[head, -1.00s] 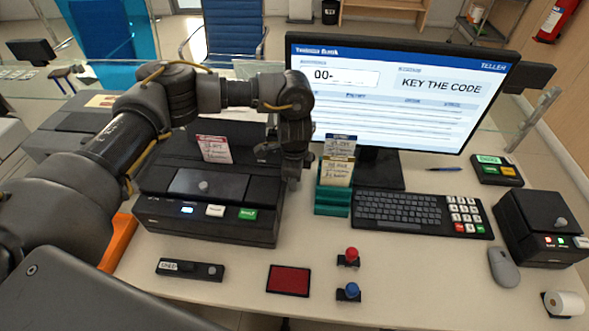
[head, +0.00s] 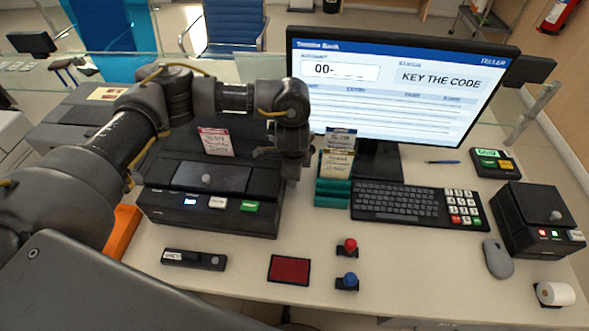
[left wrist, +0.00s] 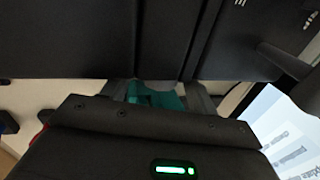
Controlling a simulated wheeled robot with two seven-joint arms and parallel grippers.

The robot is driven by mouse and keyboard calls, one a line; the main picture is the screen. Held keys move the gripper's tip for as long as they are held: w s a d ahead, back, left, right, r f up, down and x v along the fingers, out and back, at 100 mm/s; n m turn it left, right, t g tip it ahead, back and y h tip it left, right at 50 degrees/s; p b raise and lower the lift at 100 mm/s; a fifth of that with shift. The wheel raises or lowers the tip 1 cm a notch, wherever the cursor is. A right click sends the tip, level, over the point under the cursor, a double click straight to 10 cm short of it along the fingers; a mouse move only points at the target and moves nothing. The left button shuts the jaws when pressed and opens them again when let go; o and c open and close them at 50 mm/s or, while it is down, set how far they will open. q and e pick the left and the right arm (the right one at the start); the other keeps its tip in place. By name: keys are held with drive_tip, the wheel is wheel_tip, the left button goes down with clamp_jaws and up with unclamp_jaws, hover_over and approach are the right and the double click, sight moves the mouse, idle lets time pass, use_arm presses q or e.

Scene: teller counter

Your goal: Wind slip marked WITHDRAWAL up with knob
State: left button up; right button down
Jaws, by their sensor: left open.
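A paper slip with a red header (head: 217,142) stands upright at the back of the black slip printer (head: 265,210); its print is too small to read. Two more slips, one with a dark blue header (head: 341,138) and one with a yellow header (head: 337,163), stand in the teal rack (head: 332,196). My left gripper (head: 287,170) is at the printer's right rear, between printer and rack. It is open, and in the left wrist view the teal rack (left wrist: 155,96) shows between its fingers. I cannot make out the winding knob; the gripper may hide it. My right gripper is not in view.
The monitor (head: 400,75) and keyboard (head: 405,203) stand right of the rack. In front lie a small black device (head: 194,259), a red pad (head: 289,269), a red button (head: 348,247) and a blue button (head: 348,282). The counter front is mostly clear.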

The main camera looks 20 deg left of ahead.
use_arm(q)
drive_tip(key=v, duration=1)
drive_tip(key=shift+r, duration=0.45)
